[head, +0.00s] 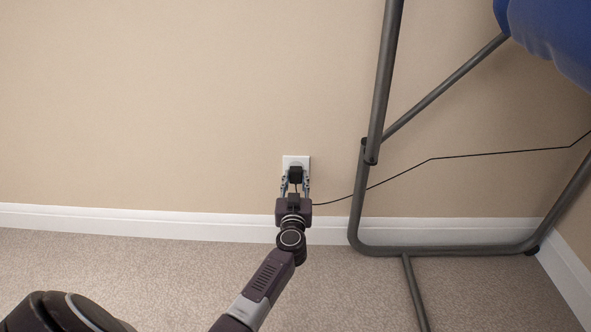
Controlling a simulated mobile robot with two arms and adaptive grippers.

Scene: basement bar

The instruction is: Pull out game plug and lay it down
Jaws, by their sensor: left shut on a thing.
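The game plug (295,174) is a small black block at the white wall outlet (296,160), low on the beige wall. My left gripper (295,184) reaches up to it from below, with one finger on each side, and is shut on the plug. The plug appears to be against the outlet face; I cannot tell whether its pins are fully in. A thin black cord (432,159) runs from near the gripper to the right, behind the metal frame. My right gripper is not in view.
A grey tubular metal frame (377,85) stands just right of the outlet, with its foot bar (450,251) on the carpet. A blue object (555,35) hangs at the upper right. The carpet (150,265) left of my arm is clear, below a white baseboard (120,222).

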